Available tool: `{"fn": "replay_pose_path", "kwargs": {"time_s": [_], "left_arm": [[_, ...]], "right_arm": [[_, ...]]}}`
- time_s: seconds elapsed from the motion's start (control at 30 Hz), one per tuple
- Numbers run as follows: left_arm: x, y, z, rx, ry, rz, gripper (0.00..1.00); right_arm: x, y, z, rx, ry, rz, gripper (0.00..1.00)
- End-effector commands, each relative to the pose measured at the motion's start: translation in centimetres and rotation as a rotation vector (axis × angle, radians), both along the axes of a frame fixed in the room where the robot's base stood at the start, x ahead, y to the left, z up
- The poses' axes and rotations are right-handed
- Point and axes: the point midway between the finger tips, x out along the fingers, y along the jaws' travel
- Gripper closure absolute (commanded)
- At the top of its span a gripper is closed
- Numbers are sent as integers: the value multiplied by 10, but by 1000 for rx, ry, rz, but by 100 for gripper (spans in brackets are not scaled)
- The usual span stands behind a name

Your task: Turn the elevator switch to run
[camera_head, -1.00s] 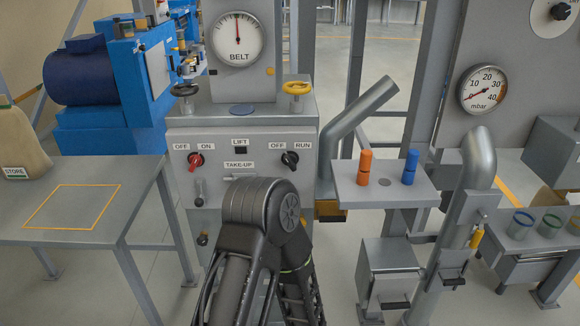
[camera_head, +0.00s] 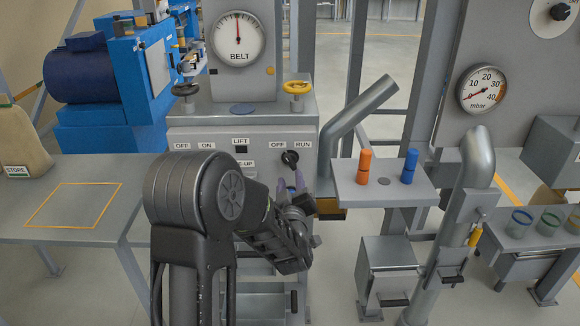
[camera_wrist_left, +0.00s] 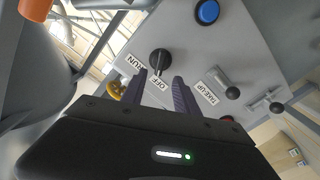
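The elevator switch is a black knob (camera_head: 290,158) between the OFF and RUN labels, on the right of the grey control panel (camera_head: 222,134). In the left wrist view the knob (camera_wrist_left: 160,61) lies just ahead of my fingertips, its handle toward the OFF label (camera_wrist_left: 157,81). The RUN label (camera_wrist_left: 134,60) is beside it. My left gripper (camera_head: 291,181) is open just below the knob in the head view. In the left wrist view its two fingers (camera_wrist_left: 160,76) are apart with nothing between them; contact with the knob cannot be told. My right gripper is not in view.
My left arm hides the red switch and part of the panel's lower area. A yellow handwheel (camera_head: 297,87) stands above the knob. A shelf with orange (camera_head: 364,166) and blue (camera_head: 410,165) pegs is to the right. A blue button (camera_wrist_left: 207,12) shows in the wrist view.

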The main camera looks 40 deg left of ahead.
Motion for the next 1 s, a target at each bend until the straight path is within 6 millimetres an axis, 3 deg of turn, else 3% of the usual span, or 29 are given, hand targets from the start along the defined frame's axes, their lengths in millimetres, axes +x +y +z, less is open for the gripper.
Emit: {"fn": "replay_pose_path", "kwargs": {"time_s": [0.5,0.87,1.0], "left_arm": [[54,41,1,2,3,0,64],[60,45,-1,0,2,-1,64],[60,45,-1,0,2,-1,73]], "right_arm": [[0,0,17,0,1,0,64],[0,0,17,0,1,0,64],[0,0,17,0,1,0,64]]}}
